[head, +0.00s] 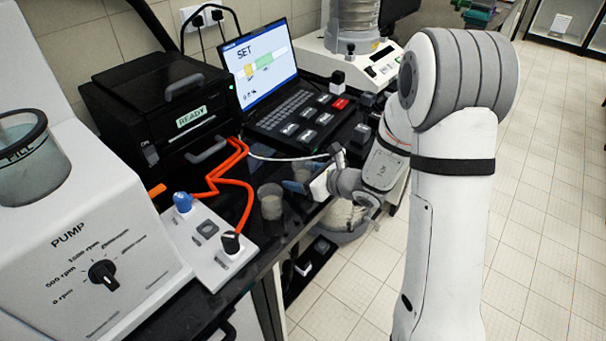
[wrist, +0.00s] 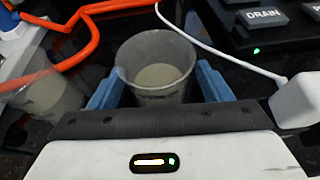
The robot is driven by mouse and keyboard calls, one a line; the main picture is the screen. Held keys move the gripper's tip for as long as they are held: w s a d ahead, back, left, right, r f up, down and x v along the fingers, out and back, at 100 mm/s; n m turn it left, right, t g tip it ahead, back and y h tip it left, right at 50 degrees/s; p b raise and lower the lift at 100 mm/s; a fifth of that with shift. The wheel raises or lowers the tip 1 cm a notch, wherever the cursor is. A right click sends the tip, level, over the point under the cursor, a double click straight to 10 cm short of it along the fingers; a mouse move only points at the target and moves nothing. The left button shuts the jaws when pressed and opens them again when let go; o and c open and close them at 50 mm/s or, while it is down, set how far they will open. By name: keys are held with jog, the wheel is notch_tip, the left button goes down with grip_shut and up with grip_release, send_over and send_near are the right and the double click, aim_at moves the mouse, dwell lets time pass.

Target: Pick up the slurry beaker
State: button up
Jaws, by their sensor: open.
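A clear beaker with grey-beige slurry-like contents (wrist: 158,78) stands upright between the blue fingers of my gripper (wrist: 160,88) in the wrist view. The fingers are open, one on each side of it; I cannot tell whether either touches it. A second, similar beaker (wrist: 42,92) stands to its left, outside the fingers. In the head view, that second beaker (head: 270,201) stands on the dark bench, left of my gripper (head: 298,184). The beaker between the fingers (head: 303,171) is partly hidden there. No label shows on either beaker.
Orange cables (head: 232,172) run left of the beakers, and a white cable (wrist: 215,50) passes close behind in the wrist view. The pump unit (head: 95,240), black READY box (head: 165,100), laptop (head: 262,65) and key panel (head: 312,118) crowd the bench. The bench's front edge is close.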

jog(key=c, duration=1.1)
jog(key=shift+r, duration=0.15)
